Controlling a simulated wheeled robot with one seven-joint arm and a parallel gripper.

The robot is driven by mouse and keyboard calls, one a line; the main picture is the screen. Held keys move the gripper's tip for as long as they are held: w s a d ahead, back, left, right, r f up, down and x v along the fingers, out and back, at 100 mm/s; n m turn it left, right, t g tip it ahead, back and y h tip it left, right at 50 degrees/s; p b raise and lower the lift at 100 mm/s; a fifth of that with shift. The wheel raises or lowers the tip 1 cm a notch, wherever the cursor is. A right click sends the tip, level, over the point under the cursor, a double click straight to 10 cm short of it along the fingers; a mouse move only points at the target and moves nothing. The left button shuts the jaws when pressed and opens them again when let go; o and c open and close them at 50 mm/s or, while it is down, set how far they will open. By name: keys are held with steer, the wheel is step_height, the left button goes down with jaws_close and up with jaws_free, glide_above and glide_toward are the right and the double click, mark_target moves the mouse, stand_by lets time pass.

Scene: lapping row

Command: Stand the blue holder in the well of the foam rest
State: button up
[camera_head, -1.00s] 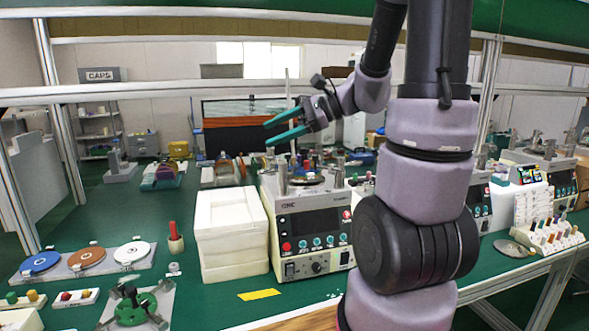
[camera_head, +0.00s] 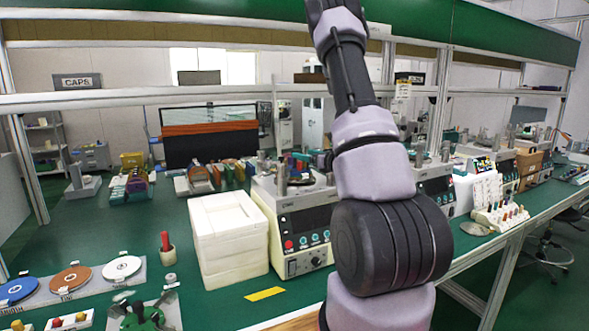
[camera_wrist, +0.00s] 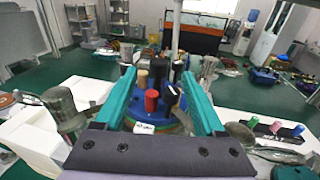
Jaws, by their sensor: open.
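My gripper (camera_wrist: 159,74) is open, its two teal fingers reaching forward in the wrist view. In the head view, red and blue tops (camera_head: 297,163) show above the machine, and my arm hides most of the gripper. A stack of white foam-like blocks (camera_head: 230,245) stands left of the machine and looks like the foam rest; no well shows clearly.
The grey machine (camera_head: 303,225) stands right beside the white stack. Metal cylinders (camera_wrist: 62,105) flank the gripper. Green bench surface behind is partly clear.

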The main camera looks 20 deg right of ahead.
mark_target(298, 151)
steer(key=shift+x, duration=3.05)
steer(key=shift+r, duration=0.15)
jaws_close()
